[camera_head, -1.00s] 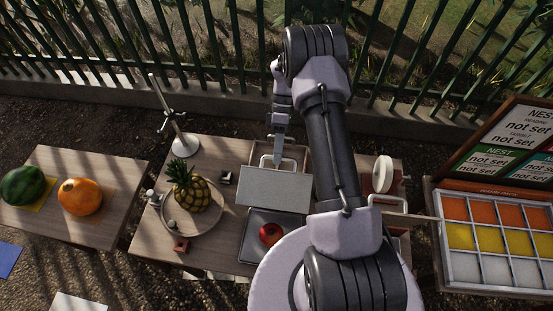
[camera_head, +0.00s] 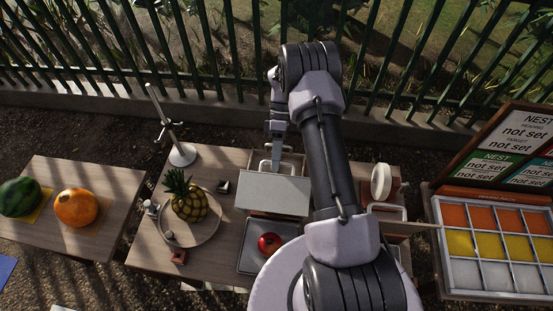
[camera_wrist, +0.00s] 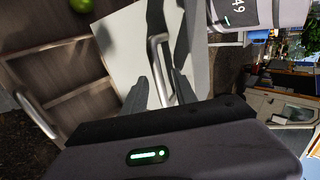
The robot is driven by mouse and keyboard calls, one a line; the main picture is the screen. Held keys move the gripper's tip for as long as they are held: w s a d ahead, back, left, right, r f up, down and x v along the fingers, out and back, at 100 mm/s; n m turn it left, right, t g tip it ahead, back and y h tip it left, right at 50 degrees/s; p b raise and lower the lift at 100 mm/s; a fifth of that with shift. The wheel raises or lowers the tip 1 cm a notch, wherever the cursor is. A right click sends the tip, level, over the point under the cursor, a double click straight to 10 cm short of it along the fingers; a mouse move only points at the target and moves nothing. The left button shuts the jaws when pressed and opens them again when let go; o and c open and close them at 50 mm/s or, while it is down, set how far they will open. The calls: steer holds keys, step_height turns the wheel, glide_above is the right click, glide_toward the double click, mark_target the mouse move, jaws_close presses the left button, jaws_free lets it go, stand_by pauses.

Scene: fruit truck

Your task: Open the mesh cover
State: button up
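The cover (camera_head: 273,193) is a pale flat panel with a wire handle (camera_head: 278,167) along its far edge. It stands tilted at the back of a grey tray (camera_head: 248,262), and the tray's front is uncovered. A red round fruit (camera_head: 269,243) lies in the tray. My gripper (camera_head: 276,152) is at the handle, beyond the panel. In the wrist view my gripper (camera_wrist: 162,90) has its two dark fingers apart, with the handle (camera_wrist: 158,60) between or just beyond them. Contact with the handle cannot be told. The panel (camera_wrist: 120,45) fills the middle of that view.
A pineapple (camera_head: 189,203) sits on a round plate (camera_head: 205,236) left of the tray. A metal stand (camera_head: 182,153) rises behind it. A watermelon (camera_head: 18,198) and an orange pumpkin-like fruit (camera_head: 76,207) lie on the left table. A sectioned coloured box (camera_head: 497,242) is at right.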

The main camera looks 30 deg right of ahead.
steer(key=p+v, duration=0.1)
steer(key=v, duration=1.1)
steer(key=shift+p, duration=0.3)
